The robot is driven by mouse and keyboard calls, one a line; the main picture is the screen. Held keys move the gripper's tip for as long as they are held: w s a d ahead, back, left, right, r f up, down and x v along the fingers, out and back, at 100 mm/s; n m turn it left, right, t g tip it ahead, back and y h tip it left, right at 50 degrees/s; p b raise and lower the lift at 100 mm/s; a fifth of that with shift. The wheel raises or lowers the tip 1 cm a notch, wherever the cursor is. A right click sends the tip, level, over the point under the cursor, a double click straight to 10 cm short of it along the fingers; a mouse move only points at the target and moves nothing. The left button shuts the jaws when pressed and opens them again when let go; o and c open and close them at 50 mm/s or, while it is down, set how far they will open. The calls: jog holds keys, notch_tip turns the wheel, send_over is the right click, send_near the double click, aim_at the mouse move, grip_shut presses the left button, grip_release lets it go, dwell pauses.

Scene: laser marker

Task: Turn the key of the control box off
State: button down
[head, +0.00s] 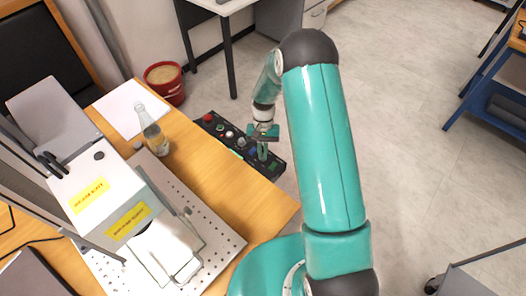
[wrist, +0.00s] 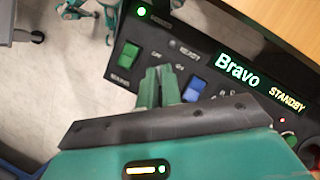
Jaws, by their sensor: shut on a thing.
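The black control box (head: 276,164) lies at the far edge of the wooden table in the head view. In the wrist view its panel (wrist: 158,28) shows a green rocker switch (wrist: 128,53), a blue rocker switch (wrist: 194,89), a lit green lamp (wrist: 141,11) and a display (wrist: 238,67) reading "Bravo" and "STANDBY". My gripper (wrist: 160,80) reaches down onto the panel between the two rockers, its fingers close together. They are shut on the key, which they hide, so its angle cannot be told. In the head view my gripper (head: 263,142) is over the box's right half.
A glass bottle (head: 152,131) stands on the table left of the box. A grey laser machine (head: 105,190) stands on a perforated plate (head: 222,243) nearer. A red bucket (head: 165,82) is on the floor behind. Open floor lies to the right.

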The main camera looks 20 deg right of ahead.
jog(key=shift+n, duration=0.5)
jog(key=shift+h, duration=0.3)
jog(key=c, duration=1.6)
grip_release()
jog(key=v, duration=1.4)
